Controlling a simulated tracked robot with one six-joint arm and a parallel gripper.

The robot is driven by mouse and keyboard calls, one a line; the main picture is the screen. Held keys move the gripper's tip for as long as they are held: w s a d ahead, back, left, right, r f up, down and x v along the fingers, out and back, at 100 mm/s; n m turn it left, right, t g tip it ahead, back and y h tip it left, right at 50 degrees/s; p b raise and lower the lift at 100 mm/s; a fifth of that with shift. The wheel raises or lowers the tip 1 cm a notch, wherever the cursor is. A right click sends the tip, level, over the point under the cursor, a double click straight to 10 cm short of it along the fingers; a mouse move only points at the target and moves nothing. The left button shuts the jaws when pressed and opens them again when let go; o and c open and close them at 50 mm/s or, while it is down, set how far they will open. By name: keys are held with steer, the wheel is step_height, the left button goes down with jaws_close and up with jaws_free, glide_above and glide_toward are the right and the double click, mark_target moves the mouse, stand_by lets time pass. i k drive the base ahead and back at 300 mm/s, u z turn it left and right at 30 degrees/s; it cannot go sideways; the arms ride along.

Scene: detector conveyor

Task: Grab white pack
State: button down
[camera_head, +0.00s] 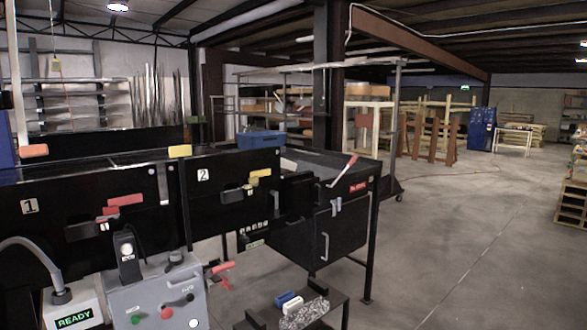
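A small white pack (292,306) lies on a low dark stand (330,307) at the bottom middle. It is beside a blue item (285,298) and a larger speckled grey-white item (305,314). A pale flat piece (288,165) also shows on the conveyor top near the middle; I cannot tell what it is. I cannot make out my gripper in this view.
A black conveyor (140,195) with panels marked 1 and 2 runs across the left. A blue bin (261,140) sits on it. A grey control box (157,300) and a READY sign (74,318) stand in front.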

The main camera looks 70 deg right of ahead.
mark_target(285, 164)
steer(key=k, duration=1)
steer(key=z, duration=1.9)
steer(key=i, duration=1.65)
